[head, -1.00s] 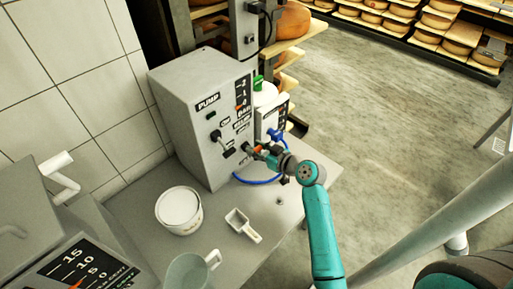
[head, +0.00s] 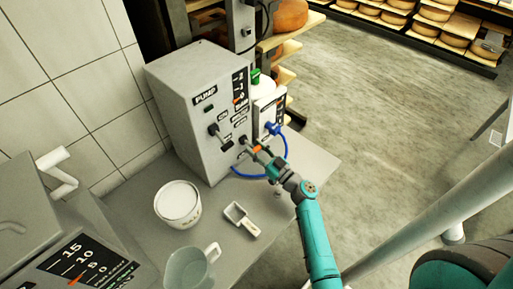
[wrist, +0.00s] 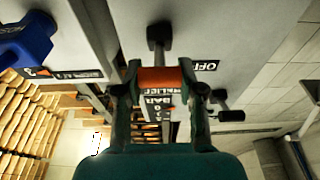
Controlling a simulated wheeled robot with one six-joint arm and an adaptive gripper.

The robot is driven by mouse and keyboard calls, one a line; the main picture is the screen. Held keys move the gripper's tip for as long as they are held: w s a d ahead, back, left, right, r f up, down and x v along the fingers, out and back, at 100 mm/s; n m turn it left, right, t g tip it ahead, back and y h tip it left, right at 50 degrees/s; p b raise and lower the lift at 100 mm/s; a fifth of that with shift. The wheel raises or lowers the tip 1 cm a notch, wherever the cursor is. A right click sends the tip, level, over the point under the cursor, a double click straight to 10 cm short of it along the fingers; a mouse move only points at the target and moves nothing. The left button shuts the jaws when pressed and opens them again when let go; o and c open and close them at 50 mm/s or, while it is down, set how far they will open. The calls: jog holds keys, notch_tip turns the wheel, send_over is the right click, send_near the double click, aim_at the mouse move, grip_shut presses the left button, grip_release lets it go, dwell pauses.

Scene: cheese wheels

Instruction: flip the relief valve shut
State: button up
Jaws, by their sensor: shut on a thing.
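The grey pump box (head: 190,110) stands on the counter, with labels and a gauge on its front. The relief valve lever comes out low on that front; its orange grip (head: 257,148) also shows in the wrist view (wrist: 160,78). My gripper (head: 263,156) is shut on this grip, one finger on each side. The fingers cover part of the grip.
A black-handled pump lever (head: 222,137) sits just left of the valve. A white tub (head: 177,203), a scoop (head: 241,220) and a clear jug (head: 192,267) stand on the counter.

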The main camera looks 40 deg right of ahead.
aim_at(257, 148)
jog(key=shift+f, duration=0.25)
dwell(0.4)
jog(key=o, duration=1.2)
jog(key=shift+r+t, duration=0.1)
jog(key=shift+t, duration=0.2)
notch_tip(257, 148, up, 10)
jog(key=shift+f, duration=0.1)
